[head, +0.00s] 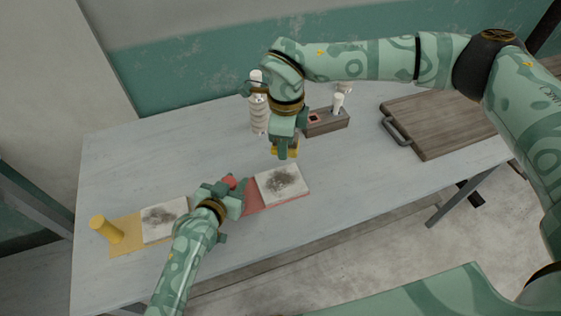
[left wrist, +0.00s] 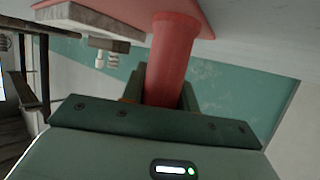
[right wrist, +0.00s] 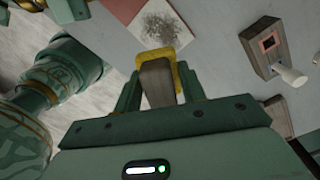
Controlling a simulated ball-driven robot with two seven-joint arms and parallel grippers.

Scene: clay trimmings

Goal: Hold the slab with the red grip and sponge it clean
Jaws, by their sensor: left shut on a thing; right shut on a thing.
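A pale slab (head: 282,183) with a dark smudge lies on a red board (head: 255,208) in the middle of the table. The upright red grip (left wrist: 171,60) at that board's left end is between the fingers of my left gripper (head: 231,192), which is shut on it. My right gripper (head: 285,147) is shut on the brown handle (right wrist: 156,82) of a yellow sponge (right wrist: 171,50). The sponge is held just behind the slab in the head view; whether it touches anything is unclear. In the right wrist view the smudged slab (right wrist: 157,27) shows beyond the sponge.
A second smudged slab (head: 160,216) lies on a yellow board (head: 126,246) with a yellow grip (head: 106,230) at left. Behind stand a ribbed pale bottle (head: 259,112) and a wooden block holder (head: 327,124). A wooden board (head: 435,125) with a handle lies at right.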

